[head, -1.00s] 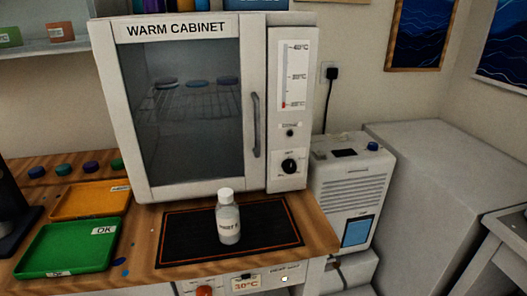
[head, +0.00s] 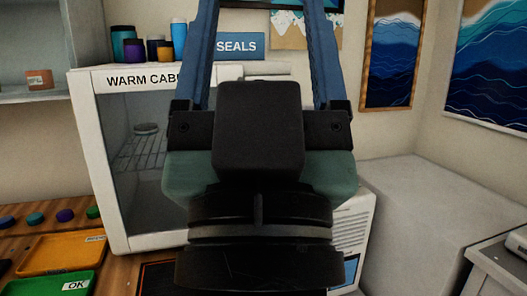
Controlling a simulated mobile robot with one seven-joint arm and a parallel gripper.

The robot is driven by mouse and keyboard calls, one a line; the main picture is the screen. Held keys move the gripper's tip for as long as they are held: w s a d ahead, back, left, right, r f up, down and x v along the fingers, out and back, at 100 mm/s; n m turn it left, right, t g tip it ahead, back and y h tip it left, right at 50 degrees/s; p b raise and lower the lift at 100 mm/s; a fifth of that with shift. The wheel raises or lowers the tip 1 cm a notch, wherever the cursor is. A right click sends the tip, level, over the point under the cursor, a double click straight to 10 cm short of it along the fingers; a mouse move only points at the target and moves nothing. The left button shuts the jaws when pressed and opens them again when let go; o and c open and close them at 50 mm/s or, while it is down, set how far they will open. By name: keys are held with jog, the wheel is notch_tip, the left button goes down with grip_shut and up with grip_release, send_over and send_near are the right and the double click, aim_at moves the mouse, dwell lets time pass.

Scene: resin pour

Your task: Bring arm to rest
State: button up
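My gripper (head: 263,15) fills the middle of the head view, pointing up. Its two blue fingers stand wide apart with nothing seen between them, so it is open. The fingertips reach the top edge of the picture. The gripper and wrist are in front of the warm cabinet (head: 100,150) and hide its right part, handle and dial. The small white-capped bottle seen earlier on the black mat (head: 160,278) is not visible now.
At left, an orange tray (head: 40,252) and a green tray (head: 35,287) marked OK lie on the wooden bench. Several coloured jars (head: 134,48) stand on the cabinet beside a blue SEALS sign (head: 240,43). A large grey block (head: 420,210) is at right.

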notch_tip(320, 180, up, 14)
jog(key=p, duration=1.3)
jog(key=shift+s, duration=0.45)
